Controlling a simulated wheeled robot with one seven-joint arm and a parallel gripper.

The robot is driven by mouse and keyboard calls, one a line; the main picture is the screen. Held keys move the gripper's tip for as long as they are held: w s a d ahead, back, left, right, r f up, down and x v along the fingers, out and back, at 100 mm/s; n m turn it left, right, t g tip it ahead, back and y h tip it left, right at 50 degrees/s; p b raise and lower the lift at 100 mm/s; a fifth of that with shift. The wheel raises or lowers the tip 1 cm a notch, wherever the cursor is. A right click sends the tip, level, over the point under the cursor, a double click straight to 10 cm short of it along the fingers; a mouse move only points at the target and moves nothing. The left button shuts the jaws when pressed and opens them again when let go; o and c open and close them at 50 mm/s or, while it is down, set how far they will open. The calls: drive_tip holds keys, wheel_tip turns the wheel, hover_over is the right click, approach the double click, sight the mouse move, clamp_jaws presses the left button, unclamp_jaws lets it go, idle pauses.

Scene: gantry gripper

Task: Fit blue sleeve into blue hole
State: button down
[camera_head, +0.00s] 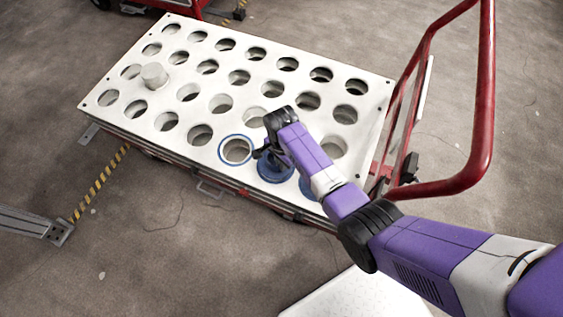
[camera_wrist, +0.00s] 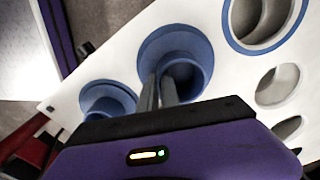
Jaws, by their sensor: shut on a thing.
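The blue hole (camera_head: 236,150) is an opening with a blue ring around it, near the front edge of the white plate. It shows empty at the upper right of the wrist view (camera_wrist: 265,22). A flanged blue sleeve (camera_head: 277,172) is just right of the hole, below my gripper (camera_head: 263,152). In the wrist view my gripper's fingers (camera_wrist: 160,88) are close together at the left wall of this sleeve (camera_wrist: 165,45), shut on it. The sleeve looks upright; I cannot tell whether it is clear of the plate. A second blue sleeve (camera_wrist: 104,98) is partly hidden by my gripper.
The white plate (camera_head: 100,88) has rows of plain holes and lies on a cart. A pale cylinder (camera_head: 154,75) stands in it at the far left. A red rail (camera_head: 486,100) rises at the right, close to my arm.

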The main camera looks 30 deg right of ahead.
drive_tip(key=shift+f+b, duration=0.55)
drive_tip(key=shift+f, duration=0.25)
drive_tip(key=c, duration=1.5)
unclamp_jaws()
wheel_tip(320, 180, up, 8)
drive_tip(key=shift+f+p, duration=0.1)
drive_tip(key=shift+p, duration=1.1)
